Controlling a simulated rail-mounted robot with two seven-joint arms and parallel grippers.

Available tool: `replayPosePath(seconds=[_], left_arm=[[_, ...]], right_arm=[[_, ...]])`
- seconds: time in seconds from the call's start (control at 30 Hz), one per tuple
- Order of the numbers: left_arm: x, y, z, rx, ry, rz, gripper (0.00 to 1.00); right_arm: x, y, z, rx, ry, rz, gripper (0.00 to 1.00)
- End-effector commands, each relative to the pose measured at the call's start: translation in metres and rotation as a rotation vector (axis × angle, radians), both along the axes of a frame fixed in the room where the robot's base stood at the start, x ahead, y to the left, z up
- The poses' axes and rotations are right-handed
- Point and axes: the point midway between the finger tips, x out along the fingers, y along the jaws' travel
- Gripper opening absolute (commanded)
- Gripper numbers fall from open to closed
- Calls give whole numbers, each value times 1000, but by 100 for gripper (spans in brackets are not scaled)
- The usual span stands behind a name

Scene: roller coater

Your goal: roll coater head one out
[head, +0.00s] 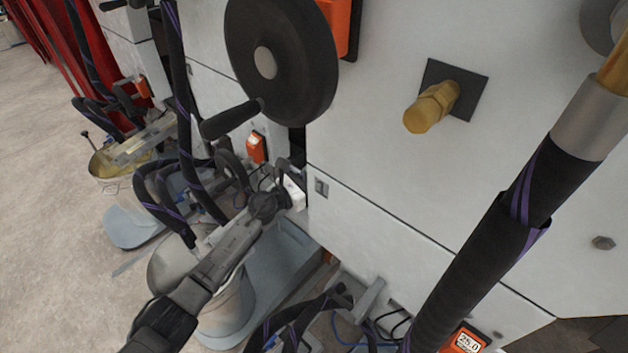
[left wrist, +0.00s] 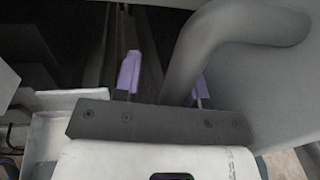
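In the head view a black handwheel (head: 292,72) with a black crank handle (head: 231,119) stands on the pale machine front. I cannot tell which part is coater head one. A thick grey curved bar (left wrist: 215,45) comes down from the upper right, partly between and behind the fingers. I cannot tell whether the fingers touch it.
Pale panels (head: 400,190) carry a brass fitting (head: 432,107). Black hoses with purple stripes (head: 485,245) cross the right. A grey bucket (head: 228,305) and a yellowish one (head: 112,163) stand low at left. The floor (head: 50,240) at far left is clear.

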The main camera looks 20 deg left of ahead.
Motion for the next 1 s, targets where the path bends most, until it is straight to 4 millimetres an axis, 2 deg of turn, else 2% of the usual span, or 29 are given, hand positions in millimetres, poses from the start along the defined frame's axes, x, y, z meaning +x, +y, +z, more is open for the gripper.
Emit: replayPosePath(seconds=[0.07,0.37,0.63,0.67,0.7,0.87,1.0], left_arm=[[0,0,0,0,0,0,30],[0,1,-1,1,1,3,2],[0,3,-2,2,2,5,0],[0,3,-2,2,2,5,21],[0,3,-2,2,2,5,25],[0,2,-1,2,1,4,40],[0,1,-1,1,1,2,42]], right_arm=[[0,-1,0,-2,0,1,51],[0,-3,0,-9,0,5,51],[0,-2,0,-8,0,5,51],[0,-2,0,-7,0,4,51],[0,-2,0,-7,0,4,51],[0,-1,0,-3,0,2,51],[0,1,0,2,-1,-2,51]])
